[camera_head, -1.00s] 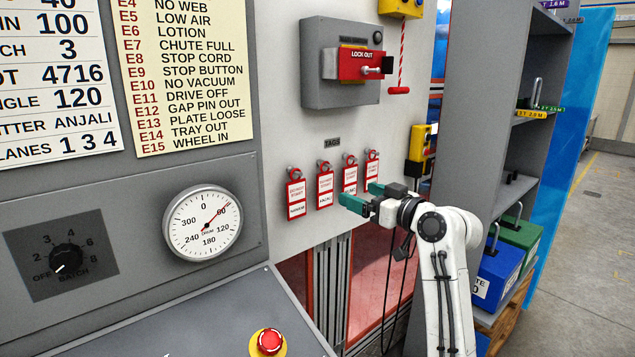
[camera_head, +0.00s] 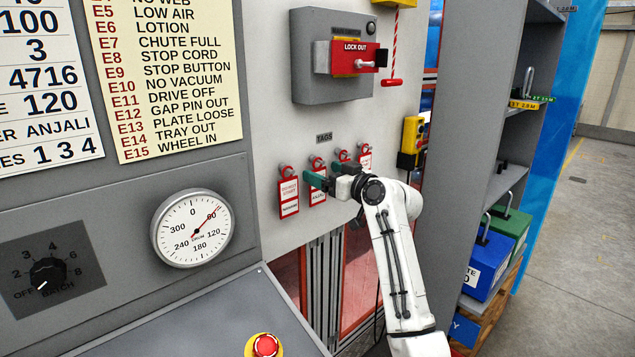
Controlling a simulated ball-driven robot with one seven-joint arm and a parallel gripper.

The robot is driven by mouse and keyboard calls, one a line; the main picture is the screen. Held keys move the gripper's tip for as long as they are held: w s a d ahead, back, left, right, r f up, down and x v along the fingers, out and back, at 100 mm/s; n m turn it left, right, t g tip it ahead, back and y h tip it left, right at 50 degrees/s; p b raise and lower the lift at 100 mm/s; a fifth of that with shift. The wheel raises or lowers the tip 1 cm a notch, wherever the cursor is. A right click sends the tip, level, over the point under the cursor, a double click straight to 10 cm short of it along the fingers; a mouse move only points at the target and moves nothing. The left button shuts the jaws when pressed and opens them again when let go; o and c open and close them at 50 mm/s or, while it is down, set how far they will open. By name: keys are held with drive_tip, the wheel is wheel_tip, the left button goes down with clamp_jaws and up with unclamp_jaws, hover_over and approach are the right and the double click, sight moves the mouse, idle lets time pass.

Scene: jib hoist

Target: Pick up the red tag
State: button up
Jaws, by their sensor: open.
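Several red tags with white labels hang in a row on hooks on the light panel, below a "TAGS" label (camera_head: 324,137). The leftmost red tag (camera_head: 288,194) shows in full. The second red tag (camera_head: 317,197) is partly covered by a green finger of my gripper (camera_head: 327,175). The third red tag (camera_head: 342,156) is mostly hidden behind the gripper, and the rightmost red tag (camera_head: 365,155) shows only its upper part. My gripper is open, its fingers in front of the second and third tags. I cannot tell whether it touches either one.
A grey box with a red lockout switch (camera_head: 350,60) is above the tags. A dial gauge (camera_head: 193,229) and a red stop button (camera_head: 265,345) are at the left and below. A yellow device (camera_head: 412,136) and a grey shelf with blue and green boxes (camera_head: 487,265) stand at the right.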

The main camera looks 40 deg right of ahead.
drive_tip(key=shift+w, duration=0.85)
drive_tip(key=c, duration=1.1)
drive_tip(key=shift+r, duration=0.1)
drive_tip(key=shift+r+b, duration=0.15)
drive_tip(key=shift+b, duration=0.25)
drive_tip(key=s, duration=0.6)
drive_tip(key=s+b, duration=0.1)
drive_tip(key=s, duration=1.1)
drive_tip(key=shift+d+r+b, duration=0.15)
drive_tip(key=shift+r+b, duration=0.25)
